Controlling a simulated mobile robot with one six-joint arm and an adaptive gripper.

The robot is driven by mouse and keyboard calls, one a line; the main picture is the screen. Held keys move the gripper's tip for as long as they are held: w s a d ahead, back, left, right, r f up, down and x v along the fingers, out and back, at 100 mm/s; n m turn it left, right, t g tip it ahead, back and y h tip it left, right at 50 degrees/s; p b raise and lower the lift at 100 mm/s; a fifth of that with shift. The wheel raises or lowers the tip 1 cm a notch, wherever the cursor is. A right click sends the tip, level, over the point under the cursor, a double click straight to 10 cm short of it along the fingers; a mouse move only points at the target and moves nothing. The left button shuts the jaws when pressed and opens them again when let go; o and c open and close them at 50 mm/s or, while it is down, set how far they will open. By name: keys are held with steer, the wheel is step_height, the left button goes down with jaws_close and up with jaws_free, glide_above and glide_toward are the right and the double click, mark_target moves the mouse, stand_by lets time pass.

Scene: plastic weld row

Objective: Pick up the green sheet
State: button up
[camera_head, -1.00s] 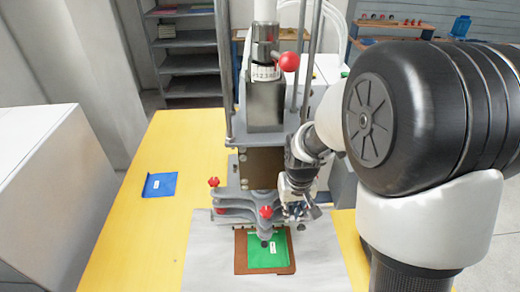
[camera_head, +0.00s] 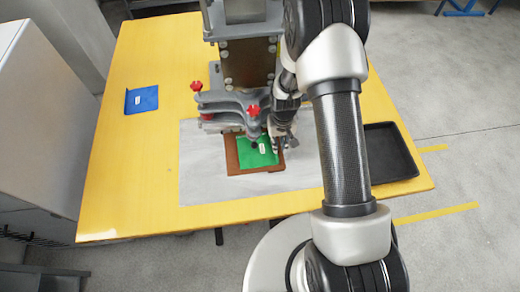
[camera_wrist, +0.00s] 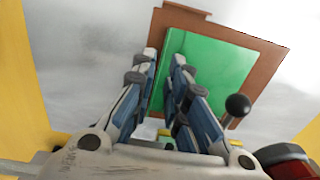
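The green sheet (camera_head: 257,152) lies on a brown board (camera_head: 232,157) under the press, with a small white label on it. It also shows in the wrist view (camera_wrist: 215,65), where a narrow raised strip runs along its left edge. My gripper (camera_head: 276,148) is at the sheet's right side in the head view. In the wrist view my gripper's fingertips (camera_wrist: 165,57) stand apart on either side of that strip, with a gap between them. I see no contact with the sheet. The exact height of the fingertips above the board is unclear.
The press (camera_head: 235,100) with red knobs stands close on the left of my gripper. A black ball knob (camera_wrist: 238,105) is near the right finger. A blue sheet (camera_head: 142,99) lies on the yellow table (camera_head: 120,190). A black tray (camera_head: 388,150) is at the right.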

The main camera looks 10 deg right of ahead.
mark_target(264, 156)
steer(key=shift+a+f+b, duration=0.15)
steer(key=shift+f+b, duration=0.75)
steer(key=shift+f, duration=1.9)
jaws_close()
steer(key=shift+r, duration=0.2)
